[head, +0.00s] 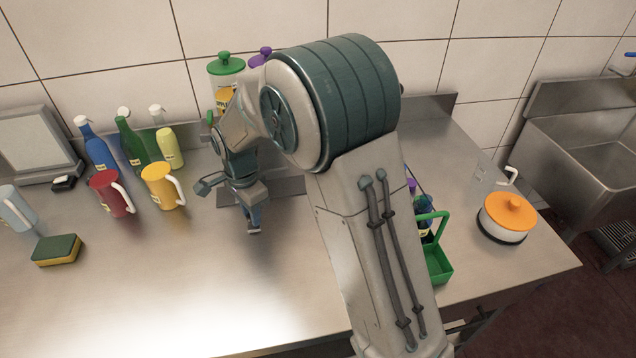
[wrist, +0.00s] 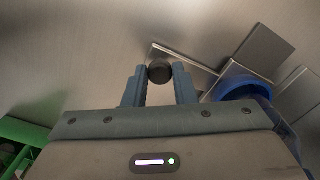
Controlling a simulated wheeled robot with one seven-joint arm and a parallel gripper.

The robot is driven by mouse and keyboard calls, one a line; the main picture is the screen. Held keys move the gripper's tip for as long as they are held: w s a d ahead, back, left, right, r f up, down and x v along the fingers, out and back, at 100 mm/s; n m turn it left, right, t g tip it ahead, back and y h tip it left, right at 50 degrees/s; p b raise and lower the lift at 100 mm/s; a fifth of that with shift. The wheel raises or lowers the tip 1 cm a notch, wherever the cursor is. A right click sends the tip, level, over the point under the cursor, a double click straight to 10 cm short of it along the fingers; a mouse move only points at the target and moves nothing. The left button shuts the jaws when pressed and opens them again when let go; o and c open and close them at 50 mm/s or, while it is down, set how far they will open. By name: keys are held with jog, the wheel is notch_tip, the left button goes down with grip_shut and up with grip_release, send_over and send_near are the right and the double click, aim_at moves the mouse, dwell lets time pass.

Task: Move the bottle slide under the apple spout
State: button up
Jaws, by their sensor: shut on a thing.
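My gripper (head: 253,226) points down at the counter below the dispensers. In the wrist view its two fingers (wrist: 160,85) are shut on a dark round knob (wrist: 160,71), which looks like the slide's handle. Flat metal plates (wrist: 258,52) of the slide or its track lie to the right of the fingers, with a blue round thing (wrist: 238,88) partly hidden behind my gripper. In the head view a dispenser with a green lid (head: 226,66) and yellow label stands at the wall. One with a purple lid (head: 263,54) is beside it, mostly hidden by my arm.
Blue (head: 95,145) and green (head: 130,142) bottles, a red jug (head: 108,194), a yellow jug (head: 158,187) and a sponge (head: 57,250) stand left. A green caddy (head: 438,266) with bottles and an orange-lidded pot (head: 508,214) are right. The front counter is clear.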

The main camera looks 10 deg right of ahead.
jog(key=shift+a, duration=0.1)
jog(key=shift+a, duration=0.3)
dwell(0.3)
jog(key=o, duration=0.9)
jog(key=shift+d, duration=0.1)
jog(key=d, duration=1.9)
jog(key=shift+r, duration=0.35)
notch_tip(320, 180, up, 9)
jog(key=p, duration=0.6)
jog(key=shift+w+a+r+n+p, duration=0.1)
jog(key=shift+w+r+n+p, duration=0.8)
jog(key=shift+w, duration=1.15)
jog(key=shift+w+a+r+n+p, duration=0.1)
jog(key=shift+w+r+n+p, duration=0.8)
jog(key=shift+w, duration=1.15)
jog(key=shift+w+r+n+p, duration=0.65)
jog(key=shift+w+p, duration=0.4)
jog(key=shift+w, duration=1)
